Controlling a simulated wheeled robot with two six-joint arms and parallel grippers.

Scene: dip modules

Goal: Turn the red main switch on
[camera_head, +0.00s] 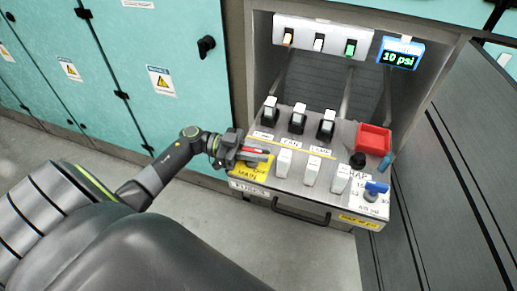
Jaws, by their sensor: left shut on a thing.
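The red main switch (254,151) is at the left end of the grey control panel, above a yellow plate labelled MAIN (248,173). My left gripper (256,155) reaches in from the left and is shut on the red switch. The fingers cover part of it, so I cannot tell its exact position. My right gripper is not in view.
The panel holds black-and-white switches (298,118), white rockers (311,170), a red tray (373,139), a black knob (357,160) and a blue valve handle (376,187). A display (400,55) reads 10 psi. Teal cabinets (160,60) stand left; a grey door (470,150) stands right.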

